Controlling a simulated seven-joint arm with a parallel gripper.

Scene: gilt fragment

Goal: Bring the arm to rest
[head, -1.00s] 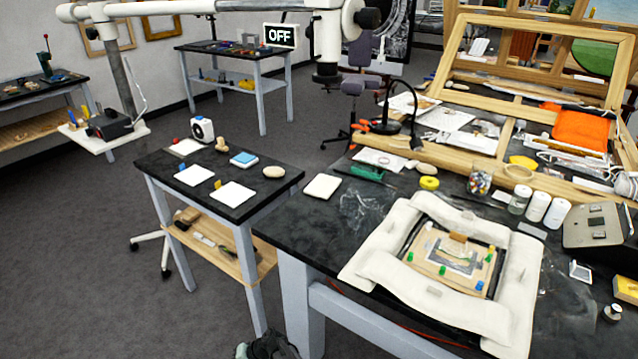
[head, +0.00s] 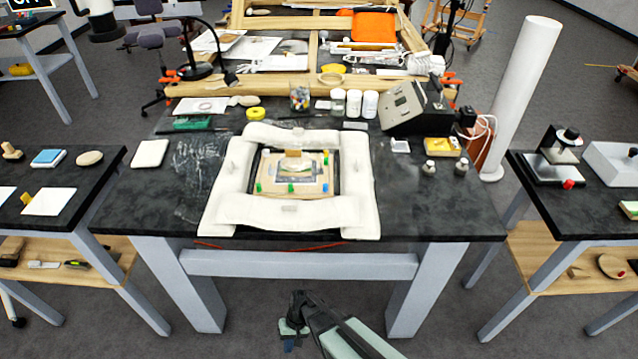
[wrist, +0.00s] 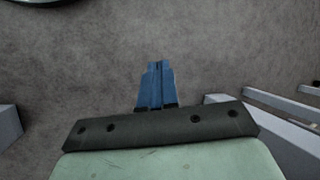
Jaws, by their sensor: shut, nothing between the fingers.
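My gripper (head: 288,346) shows at the bottom middle of the head view, low in front of the central table. It hangs over the carpeted floor, apart from the table legs. In the wrist view its two blue fingers (wrist: 157,72) lie together, with nothing held and grey carpet beyond them. My pale green and black arm link reaches in from the bottom edge of the head view. The rest of the arm is out of frame.
The central black-topped table (head: 430,205) carries a white padded frame (head: 222,195) around a small panel. Side tables stand left (head: 100,165) and right (head: 525,180). A crossbar (head: 300,264) and legs lie just beyond my gripper. The floor nearby looks clear.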

